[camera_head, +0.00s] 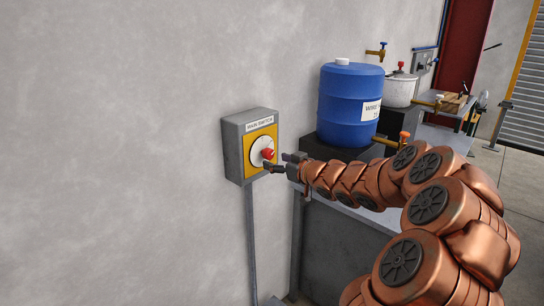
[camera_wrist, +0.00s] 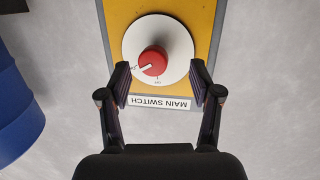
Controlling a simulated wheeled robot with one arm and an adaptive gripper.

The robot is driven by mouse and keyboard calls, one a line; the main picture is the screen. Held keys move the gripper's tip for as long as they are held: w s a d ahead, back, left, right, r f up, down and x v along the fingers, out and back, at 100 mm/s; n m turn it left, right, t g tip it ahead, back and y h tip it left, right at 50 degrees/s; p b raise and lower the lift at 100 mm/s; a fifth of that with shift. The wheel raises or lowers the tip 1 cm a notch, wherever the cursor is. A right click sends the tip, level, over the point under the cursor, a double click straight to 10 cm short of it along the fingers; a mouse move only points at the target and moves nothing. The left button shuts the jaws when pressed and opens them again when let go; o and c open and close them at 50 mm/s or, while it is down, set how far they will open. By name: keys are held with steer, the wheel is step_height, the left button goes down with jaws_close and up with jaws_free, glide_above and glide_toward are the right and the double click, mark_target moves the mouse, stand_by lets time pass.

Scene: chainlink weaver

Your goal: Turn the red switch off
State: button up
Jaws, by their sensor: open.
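The red switch (camera_head: 268,154) is a round red knob on a white dial, set on a yellow plate of a grey wall box labelled MAIN SWITCH. In the wrist view the red knob (camera_wrist: 153,61) sits near the top centre, with a white pointer toward the lower left. The white dial (camera_wrist: 176,35) surrounds it, and the label (camera_wrist: 160,103) appears upside down. My gripper (camera_wrist: 160,80) is open, with its fingers on either side of the lower part of the dial. In the head view my gripper (camera_head: 279,162) is close to the knob, just right of it. Contact cannot be told.
A blue barrel (camera_head: 347,105) stands on a dark stand to the right of the box. A white pot (camera_head: 400,89) and a workbench (camera_head: 440,137) are farther back. A grey post (camera_head: 251,235) runs down below the box. The wall left of the box is bare.

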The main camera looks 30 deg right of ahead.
mark_target(271, 155)
steer(key=shift+w+d+n+t+y+p, duration=0.15)
steer(key=shift+w+n+t+y+p, duration=0.1)
steer(key=shift+w+y+p, duration=0.25)
steer(key=shift+w+d+n+t+y+p, duration=0.15)
steer(key=shift+w+t+y, duration=0.2)
steer(key=shift+w, duration=0.3)
steer(key=shift+w+d+n+t+y+p, duration=0.2)
steer(key=shift+w+y+p, duration=0.2)
steer(key=shift+w, duration=0.2)
steer(key=shift+w+a, duration=0.25)
steer(key=shift+w, duration=0.35)
steer(key=shift+d, duration=0.1)
steer(key=c, duration=1.1)
